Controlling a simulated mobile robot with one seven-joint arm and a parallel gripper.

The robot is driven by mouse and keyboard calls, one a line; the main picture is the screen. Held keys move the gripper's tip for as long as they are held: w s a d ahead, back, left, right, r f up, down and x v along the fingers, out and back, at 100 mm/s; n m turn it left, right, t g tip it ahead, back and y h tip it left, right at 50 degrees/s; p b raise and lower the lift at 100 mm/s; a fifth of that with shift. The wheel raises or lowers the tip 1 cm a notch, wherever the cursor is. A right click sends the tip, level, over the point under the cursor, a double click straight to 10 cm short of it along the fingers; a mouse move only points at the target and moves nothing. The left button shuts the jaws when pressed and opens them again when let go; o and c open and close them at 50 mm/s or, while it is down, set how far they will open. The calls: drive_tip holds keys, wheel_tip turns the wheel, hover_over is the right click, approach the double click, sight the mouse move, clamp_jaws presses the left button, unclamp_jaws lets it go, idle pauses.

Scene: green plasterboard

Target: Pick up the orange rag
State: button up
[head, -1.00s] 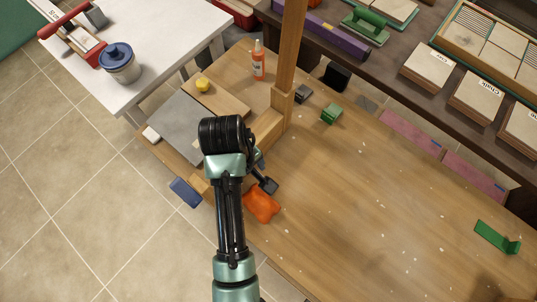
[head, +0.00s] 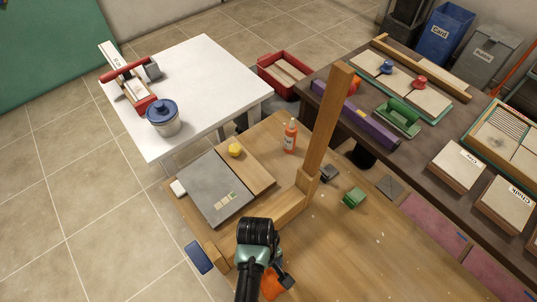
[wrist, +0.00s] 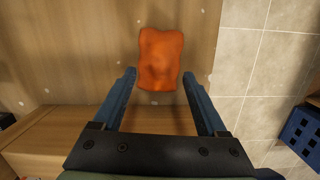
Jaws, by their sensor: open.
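The orange rag (wrist: 160,60) lies on the wooden table, near its edge, in the wrist view. In the head view only a part of the rag (head: 272,285) shows beside my arm, which hides the rest. My gripper (wrist: 159,78) is open, with its two blue fingers apart. The near end of the rag appears between the fingertips, and most of it reaches beyond them. I cannot tell how high the fingers are above it. My gripper's fingers are mostly hidden behind the wrist in the head view.
A wooden post (head: 328,120) rises from the table, with a low wooden rail at its foot. A grey board (head: 213,188), an orange bottle (head: 290,136) and a green block (head: 354,198) are nearby. A blue item (head: 199,257) is beside the table edge.

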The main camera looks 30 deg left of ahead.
sight(269, 277)
drive_tip(key=shift+s+d+f, duration=0.1)
drive_tip(key=shift+d+f, duration=0.1)
drive_tip(key=shift+f, duration=0.7)
drive_tip(key=shift+s+d+f, duration=0.1)
drive_tip(key=shift+d+f, duration=0.05)
drive_tip(key=shift+f, duration=0.7)
clamp_jaws()
